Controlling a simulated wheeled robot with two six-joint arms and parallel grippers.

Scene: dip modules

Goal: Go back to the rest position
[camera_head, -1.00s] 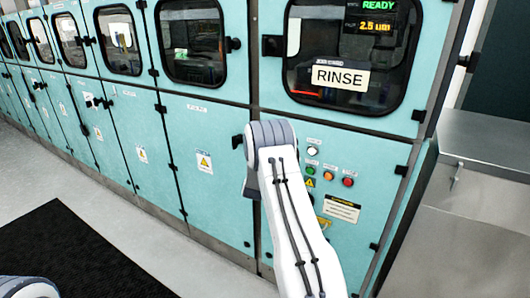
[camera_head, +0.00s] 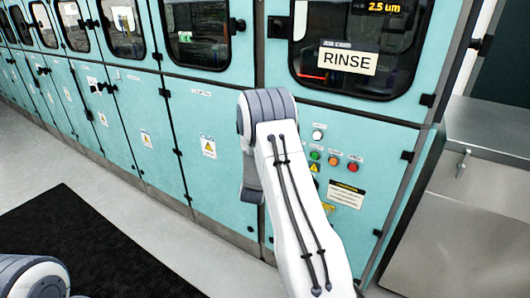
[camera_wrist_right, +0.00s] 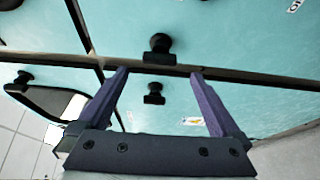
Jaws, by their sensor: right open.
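My right gripper (camera_wrist_right: 160,88) is open and empty in the right wrist view, its two purple fingers spread apart. Behind the fingers are teal cabinet panels and black latches. In the head view my right arm reaches up in front of the teal machine, and its gripper is hidden behind the arm's bend. A small part of my left arm shows at the bottom left corner of the head view; the left gripper is not visible.
The teal machine's RINSE station (camera_head: 347,62) has a dark window and a panel of colored buttons (camera_head: 334,160). A steel counter (camera_head: 495,140) stands at the right. A black mat (camera_head: 70,240) lies on the grey floor at the left.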

